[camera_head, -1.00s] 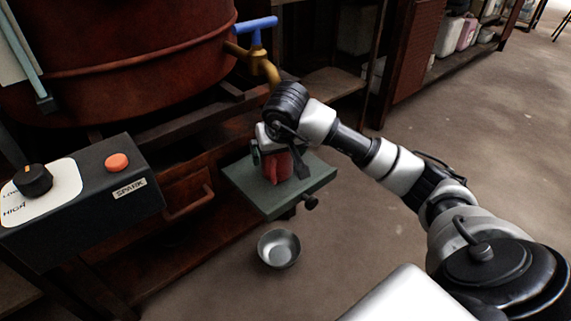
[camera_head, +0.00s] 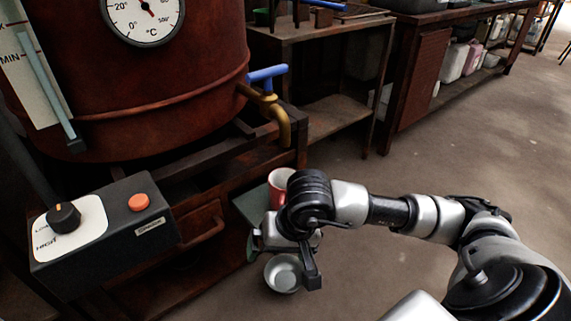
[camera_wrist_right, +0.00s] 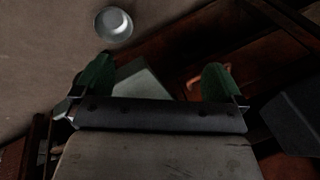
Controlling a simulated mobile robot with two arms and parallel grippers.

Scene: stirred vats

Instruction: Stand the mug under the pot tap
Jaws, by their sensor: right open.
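The red mug (camera_head: 280,188) stands upright on the small green shelf (camera_head: 250,203), partly hidden behind my right wrist. The pot tap, with a blue handle and brass spout (camera_head: 284,128), juts from the big rust-red pot (camera_head: 150,85). The mug is below the spout in the head view; I cannot tell if it is exactly under the outlet. In the right wrist view the gripper's green fingertips (camera_wrist_right: 157,80) are spread, with the shelf (camera_wrist_right: 142,80) beyond and no mug visible. My left gripper is out of view.
A metal bowl (camera_head: 283,274) sits on the floor below the right gripper. A dark control box (camera_head: 105,235) with a knob and orange button is at the left. A wooden side table (camera_head: 325,115) stands behind. The floor at the right is clear.

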